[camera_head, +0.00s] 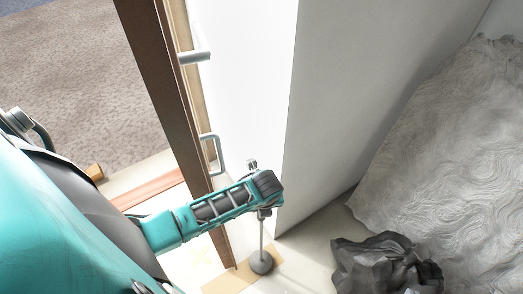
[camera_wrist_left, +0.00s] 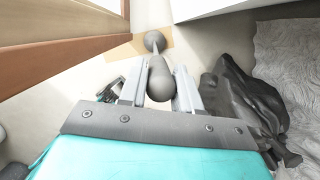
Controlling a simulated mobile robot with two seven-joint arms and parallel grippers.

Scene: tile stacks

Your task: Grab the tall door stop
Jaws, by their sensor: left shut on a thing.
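The tall door stop (camera_head: 262,263) is grey, with a thin upright rod and a round base at the bottom. It appears to stand over a tan patch of floor beside the door; I cannot tell whether its base touches the floor. My left gripper (camera_head: 264,212) is above the base at the rod's upper end, shut on the door stop. In the left wrist view, the door stop's rounded top (camera_wrist_left: 161,82) sits between the two fingers of my left gripper (camera_wrist_left: 160,92), with the base beyond it. My right gripper is not in view.
A crumpled dark grey bag (camera_head: 385,265) lies on the floor right of the gripper. A pale shaggy rug (camera_head: 450,140) is beyond it. A white wall block (camera_head: 340,100) and a brown door edge with handles (camera_head: 165,90) stand close to my left arm.

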